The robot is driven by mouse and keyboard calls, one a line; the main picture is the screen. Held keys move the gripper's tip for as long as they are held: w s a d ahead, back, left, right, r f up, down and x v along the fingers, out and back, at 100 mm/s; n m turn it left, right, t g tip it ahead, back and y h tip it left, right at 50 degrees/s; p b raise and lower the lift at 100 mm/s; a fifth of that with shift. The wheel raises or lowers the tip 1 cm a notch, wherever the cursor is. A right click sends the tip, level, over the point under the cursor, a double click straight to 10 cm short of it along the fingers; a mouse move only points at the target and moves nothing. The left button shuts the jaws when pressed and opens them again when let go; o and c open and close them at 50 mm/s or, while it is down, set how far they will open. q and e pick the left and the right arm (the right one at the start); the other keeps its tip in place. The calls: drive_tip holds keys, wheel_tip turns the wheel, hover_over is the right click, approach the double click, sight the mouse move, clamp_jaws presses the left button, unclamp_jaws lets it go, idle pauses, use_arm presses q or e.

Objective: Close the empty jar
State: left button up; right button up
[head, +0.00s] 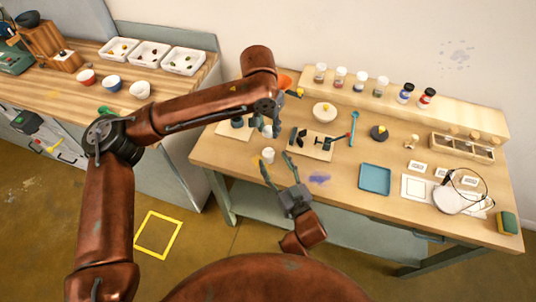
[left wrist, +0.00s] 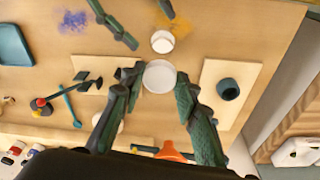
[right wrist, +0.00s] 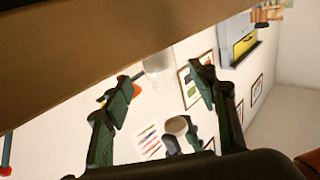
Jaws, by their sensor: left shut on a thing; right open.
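The empty jar (head: 268,155), small and whitish, stands upright on the table near its front left. It also shows in the left wrist view (left wrist: 163,43) and, upside down, in the right wrist view (right wrist: 158,65). My left gripper (head: 268,129) is shut on a white round lid (left wrist: 159,77), held above the table, behind the jar and apart from it. The lid also shows in the right wrist view (right wrist: 177,125). My right gripper (head: 275,161) is open and empty, low at the table's front edge, its fingertips near either side of the jar.
A board with a dark round pot (left wrist: 228,89) lies on the other side. Filled jars line the back shelf.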

sight(271, 157)
drive_tip(key=shift+x, duration=2.55)
clamp_jaws()
